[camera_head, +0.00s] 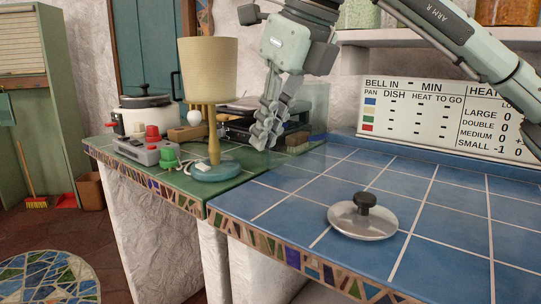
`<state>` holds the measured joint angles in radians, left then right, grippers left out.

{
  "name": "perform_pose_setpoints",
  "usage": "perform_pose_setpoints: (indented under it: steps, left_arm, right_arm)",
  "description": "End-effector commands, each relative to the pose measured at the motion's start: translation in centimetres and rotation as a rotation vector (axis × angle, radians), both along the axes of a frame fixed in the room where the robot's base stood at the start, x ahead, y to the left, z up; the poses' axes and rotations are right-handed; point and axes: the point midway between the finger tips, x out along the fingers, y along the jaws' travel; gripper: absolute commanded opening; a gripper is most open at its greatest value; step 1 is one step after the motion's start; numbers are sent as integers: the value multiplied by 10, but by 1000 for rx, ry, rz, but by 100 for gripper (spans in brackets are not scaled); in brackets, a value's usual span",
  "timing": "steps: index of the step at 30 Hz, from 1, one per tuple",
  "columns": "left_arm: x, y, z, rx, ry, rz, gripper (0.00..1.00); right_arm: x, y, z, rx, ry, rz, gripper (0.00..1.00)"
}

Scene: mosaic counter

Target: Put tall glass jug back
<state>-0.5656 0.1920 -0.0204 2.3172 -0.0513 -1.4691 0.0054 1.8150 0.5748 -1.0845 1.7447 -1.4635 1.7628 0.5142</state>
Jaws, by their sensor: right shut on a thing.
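My right gripper (266,138) hangs from the upper middle of the head view, fingers pointing down, near the seam between the green and blue counters. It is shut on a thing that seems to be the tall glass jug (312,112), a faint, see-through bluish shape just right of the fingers. The jug's outline is hard to make out, and I cannot tell whether its base touches the counter. My left gripper is not in view.
A lamp (209,70) stands close left of the gripper. A round lid with a black knob (363,217) lies on the blue tiled counter (450,240), otherwise largely clear. A pot (145,112) and a grey device (148,150) stand left. A sign (445,118) stands behind.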

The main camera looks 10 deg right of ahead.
Motion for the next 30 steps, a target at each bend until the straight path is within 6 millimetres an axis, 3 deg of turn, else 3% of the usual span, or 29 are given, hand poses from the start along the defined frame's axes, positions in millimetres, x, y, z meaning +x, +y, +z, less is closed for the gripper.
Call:
perform_pose_setpoints:
  steps: [5,14,26,27,30]
  left_arm:
    - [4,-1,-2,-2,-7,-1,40]
    - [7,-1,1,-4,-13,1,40]
    - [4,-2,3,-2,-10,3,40]
    - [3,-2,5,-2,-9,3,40]
    - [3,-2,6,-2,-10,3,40]
  right_arm:
    - [9,-5,-7,0,-2,1,0]
    - [8,-5,-44,1,-2,0,0]
    - [8,-5,-48,1,-3,0,0]
    - [8,-5,-48,1,-1,0,14]
    - [8,-5,-48,1,-1,0,26]
